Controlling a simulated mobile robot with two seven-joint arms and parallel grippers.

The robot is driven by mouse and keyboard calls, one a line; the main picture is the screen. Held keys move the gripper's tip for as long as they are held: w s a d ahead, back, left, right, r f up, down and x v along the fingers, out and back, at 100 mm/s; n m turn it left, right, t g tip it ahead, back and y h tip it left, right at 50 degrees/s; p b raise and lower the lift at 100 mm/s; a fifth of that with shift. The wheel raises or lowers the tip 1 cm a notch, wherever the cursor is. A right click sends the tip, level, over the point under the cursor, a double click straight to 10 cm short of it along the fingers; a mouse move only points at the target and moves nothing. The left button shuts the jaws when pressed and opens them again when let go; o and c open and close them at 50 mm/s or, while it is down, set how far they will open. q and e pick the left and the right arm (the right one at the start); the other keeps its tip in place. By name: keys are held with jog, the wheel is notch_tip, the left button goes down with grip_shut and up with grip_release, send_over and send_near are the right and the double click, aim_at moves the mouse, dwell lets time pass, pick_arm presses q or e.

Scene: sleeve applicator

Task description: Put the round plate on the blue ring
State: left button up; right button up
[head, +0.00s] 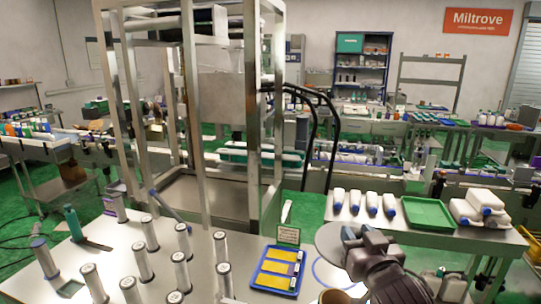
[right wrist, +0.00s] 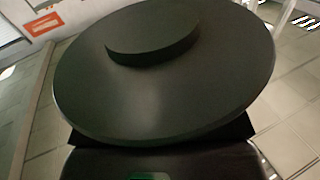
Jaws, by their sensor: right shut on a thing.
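The round plate (head: 329,240) is a grey disc held out in front of my right gripper (head: 352,238). My right gripper is shut on it at its near edge. In the right wrist view the plate (right wrist: 160,95) looks dark, with a raised round hub on its face, and fills most of the picture. The blue ring (head: 316,272) is a thin blue outline on the white table, below the plate and partly hidden by the gripper and arm. The plate appears tilted and above the table, apart from the ring. My left gripper is not in view.
A blue tray (head: 258,284) with yellow pieces lies left of the ring, with a small sign (head: 288,235) behind it. Several upright capped cylinders (head: 181,270) stand on the left of the table. A brown round object (head: 335,297) shows at the bottom edge. A metal frame (head: 190,100) rises behind.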

jog(key=s+d+f+h, duration=0.1)
jog(key=s+f, duration=0.2)
jog(key=f, duration=0.3)
jog(key=s+d+f+m, duration=0.1)
jog(key=s+d+f, duration=0.1)
jog(key=f, duration=0.4)
jog(key=shift+s+h, duration=0.4)
jog(key=shift+s, duration=0.45)
jog(key=shift+a+r, duration=0.1)
